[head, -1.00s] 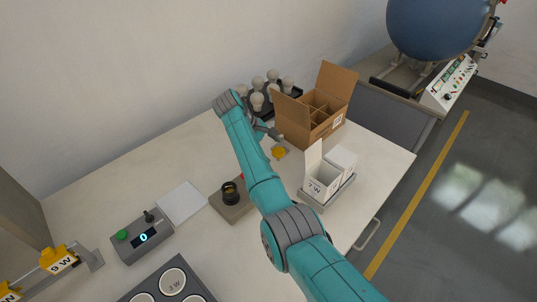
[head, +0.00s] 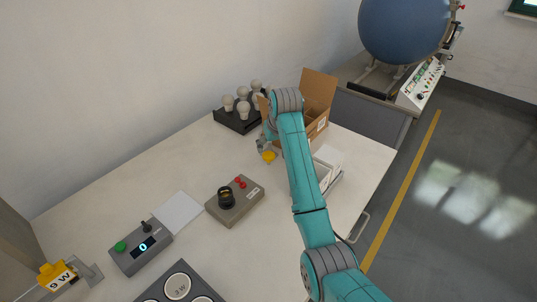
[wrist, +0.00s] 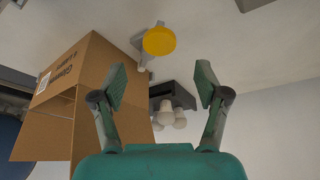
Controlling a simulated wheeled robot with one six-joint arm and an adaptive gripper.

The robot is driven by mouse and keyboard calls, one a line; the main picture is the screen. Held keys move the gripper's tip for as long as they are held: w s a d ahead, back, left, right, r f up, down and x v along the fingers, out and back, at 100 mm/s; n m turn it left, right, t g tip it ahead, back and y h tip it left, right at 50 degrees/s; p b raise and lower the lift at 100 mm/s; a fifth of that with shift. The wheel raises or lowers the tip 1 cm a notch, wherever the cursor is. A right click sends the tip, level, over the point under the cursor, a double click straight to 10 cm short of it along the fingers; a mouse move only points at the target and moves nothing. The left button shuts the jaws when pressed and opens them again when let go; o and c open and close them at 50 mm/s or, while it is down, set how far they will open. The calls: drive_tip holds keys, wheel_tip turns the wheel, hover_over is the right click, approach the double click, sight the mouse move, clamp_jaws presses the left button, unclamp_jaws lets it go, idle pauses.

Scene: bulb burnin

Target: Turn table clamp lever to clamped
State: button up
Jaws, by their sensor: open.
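A yellow round knob on a small grey fitting, which looks like the table clamp lever, stands on the table just left of my arm in the head view (head: 269,156). In the wrist view the yellow knob (wrist: 159,41) lies beyond and between my fingertips, apart from them. My gripper (wrist: 161,85) is open and empty, its two teal fingers spread. In the head view my arm hides the gripper. I cannot tell the lever's setting.
An open cardboard box (head: 319,92) stands close by the knob, at left in the wrist view (wrist: 88,75). A dark tray (head: 238,123) of bulbs is behind. A grey box with a black socket (head: 227,197) and red buttons is nearer. Table space left of the knob is clear.

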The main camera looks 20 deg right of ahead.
sight(269, 155)
drive_tip(key=x, duration=0.7)
drive_tip(key=shift+c, duration=0.2)
clamp_jaws()
